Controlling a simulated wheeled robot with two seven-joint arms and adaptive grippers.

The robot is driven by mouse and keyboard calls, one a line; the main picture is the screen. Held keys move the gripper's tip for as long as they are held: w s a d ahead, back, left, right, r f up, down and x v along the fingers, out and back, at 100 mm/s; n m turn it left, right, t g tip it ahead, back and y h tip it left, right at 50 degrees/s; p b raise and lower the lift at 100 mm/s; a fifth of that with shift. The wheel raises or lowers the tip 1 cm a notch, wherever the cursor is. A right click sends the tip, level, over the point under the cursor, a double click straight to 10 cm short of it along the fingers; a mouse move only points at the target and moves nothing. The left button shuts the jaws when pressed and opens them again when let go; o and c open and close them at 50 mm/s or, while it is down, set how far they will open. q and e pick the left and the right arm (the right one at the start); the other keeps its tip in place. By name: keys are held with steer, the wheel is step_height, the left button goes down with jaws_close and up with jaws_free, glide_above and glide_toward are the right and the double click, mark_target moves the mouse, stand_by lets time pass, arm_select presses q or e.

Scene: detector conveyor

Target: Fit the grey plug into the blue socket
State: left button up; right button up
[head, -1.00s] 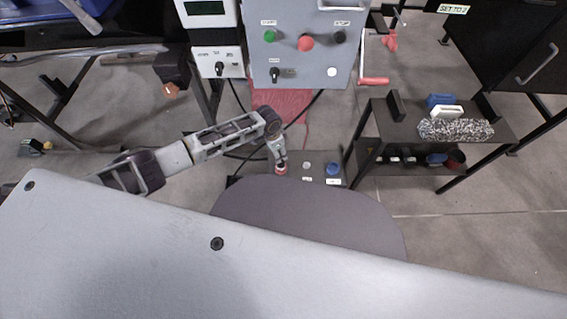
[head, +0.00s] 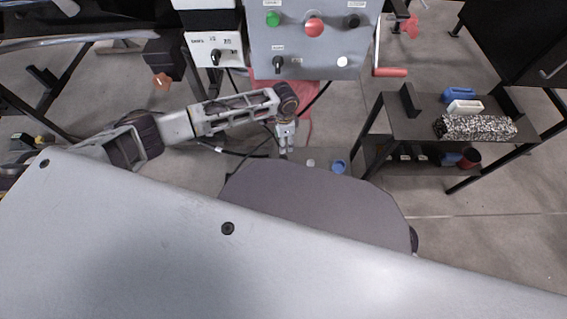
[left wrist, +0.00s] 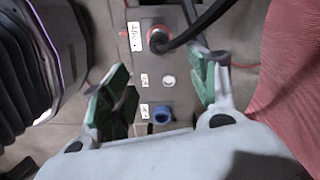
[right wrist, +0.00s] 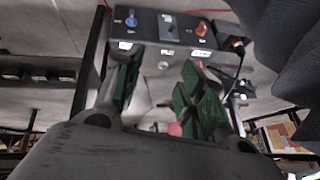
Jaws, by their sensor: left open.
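The blue socket (head: 338,167) sits on a dark panel low in the head view. In the left wrist view the blue socket (left wrist: 162,116) is empty, at the panel's near end. A dark cable (left wrist: 188,35) runs to a plug in the red socket (left wrist: 158,39) at the far end; whether this is the grey plug is hard to tell. My left gripper (head: 286,149) is open, its green pads (left wrist: 160,66) apart with nothing between them, over the panel. My right gripper (right wrist: 160,80) looks open and empty, facing a panel with blue and red parts.
A control box (head: 315,65) with knobs and a red crank handle (head: 390,72) stands behind the panel. A black side table (head: 410,127) at the right holds a blue block, a white block and a speckled item. Bare floor lies around it.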

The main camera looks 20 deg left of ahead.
arm_select(q)
steer(key=shift+f, duration=0.15)
arm_select(e)
steer(key=shift+f, duration=0.15)
arm_select(q)
steer(key=b, duration=0.2)
glide_above(283, 156)
steer(key=shift+d+f, duration=0.15)
steer(key=shift+f, duration=2.1)
steer(key=shift+f+b, duration=0.5)
steer(key=shift+f, duration=0.35)
steer(key=shift+f+b, duration=0.45)
steer(key=shift+f, duration=0.65)
arm_select(e)
steer(key=shift+t+y, duration=0.4)
steer(key=shift+t, duration=0.1)
steer(key=shift+w+a+f, duration=0.1)
steer(key=shift+a+f, duration=0.05)
steer(key=shift+f, duration=0.75)
steer(key=shift+w+a+f, duration=0.1)
steer(key=shift+a+f, duration=0.1)
steer(key=shift+f, duration=0.65)
steer(key=shift+a+f, duration=0.15)
steer(key=shift+f, duration=0.75)
